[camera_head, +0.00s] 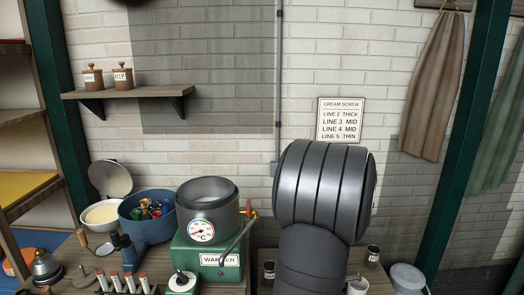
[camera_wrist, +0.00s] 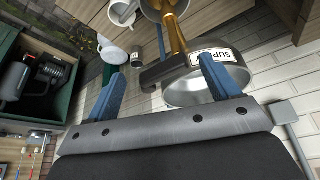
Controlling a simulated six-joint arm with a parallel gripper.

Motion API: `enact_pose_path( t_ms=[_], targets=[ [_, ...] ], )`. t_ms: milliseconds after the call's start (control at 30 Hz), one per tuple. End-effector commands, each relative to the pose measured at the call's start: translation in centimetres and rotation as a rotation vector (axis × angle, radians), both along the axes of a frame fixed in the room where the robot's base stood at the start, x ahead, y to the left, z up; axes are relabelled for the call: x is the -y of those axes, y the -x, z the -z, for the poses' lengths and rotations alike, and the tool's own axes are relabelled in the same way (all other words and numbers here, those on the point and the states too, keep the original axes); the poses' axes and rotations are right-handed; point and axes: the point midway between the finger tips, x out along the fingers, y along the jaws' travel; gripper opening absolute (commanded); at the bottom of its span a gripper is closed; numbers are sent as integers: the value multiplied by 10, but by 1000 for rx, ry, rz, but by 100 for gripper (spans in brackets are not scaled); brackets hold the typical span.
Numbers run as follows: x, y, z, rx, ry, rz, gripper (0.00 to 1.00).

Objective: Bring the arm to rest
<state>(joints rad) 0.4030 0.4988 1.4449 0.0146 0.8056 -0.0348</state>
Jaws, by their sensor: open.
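My gripper (camera_wrist: 160,68) shows in the wrist view with its two blue fingers spread wide apart. Nothing is held between them. A metal pot (camera_wrist: 192,88) with a dark band and a white label, partly readable as "SUPP", lies beyond the fingers, and the right finger overlaps it in the picture. I cannot tell how far the pot is from the finger. In the head view my grey arm stands up right of centre, and the gripper itself does not show there.
In the head view a green warmer (camera_head: 208,255) with a gauge pot (camera_head: 208,208) stands left of my arm, beside a blue tub (camera_head: 146,218). A wall shelf (camera_head: 128,93) holds two jars. A white bucket (camera_head: 408,279) is right. A green crate (camera_wrist: 36,105) is left in the wrist view.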

Motion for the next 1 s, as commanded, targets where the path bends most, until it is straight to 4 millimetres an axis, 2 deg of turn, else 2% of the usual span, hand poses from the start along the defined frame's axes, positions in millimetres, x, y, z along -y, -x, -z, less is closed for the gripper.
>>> enact_pose_path(
  t_ms=[1000],
  targets=[
    [-12,8,0,0,0,581,81]
  ],
)
